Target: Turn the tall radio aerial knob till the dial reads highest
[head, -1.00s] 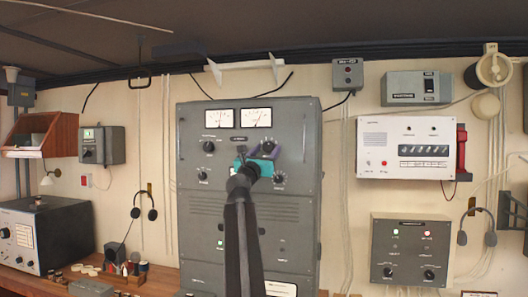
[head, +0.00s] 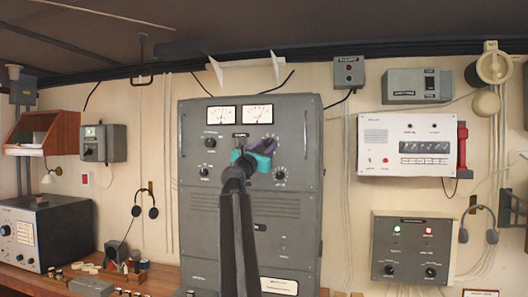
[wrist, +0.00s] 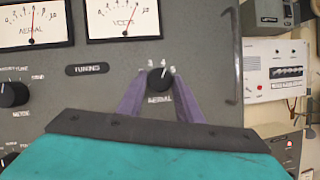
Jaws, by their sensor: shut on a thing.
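The tall grey radio cabinet (head: 250,215) stands upright in the middle of the head view. My gripper (head: 262,146) is at its upper front, with purple fingers and a teal body. In the wrist view the fingers (wrist: 158,82) are shut on the black aerial knob (wrist: 160,80), one on each side. The knob has a scale above it and the label AERIAL below. The aerial dial (wrist: 33,22) is at upper left, its needle close to upright. The volts dial (wrist: 122,17) is beside it, its needle leaning right. In the head view my gripper hides the knob.
Other knobs sit close by: a black one (wrist: 12,94) at the left of the wrist view, and one (head: 280,173) low and right of my gripper. A white panel (head: 408,140) and a grey box (head: 412,250) are on the wall to the right.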

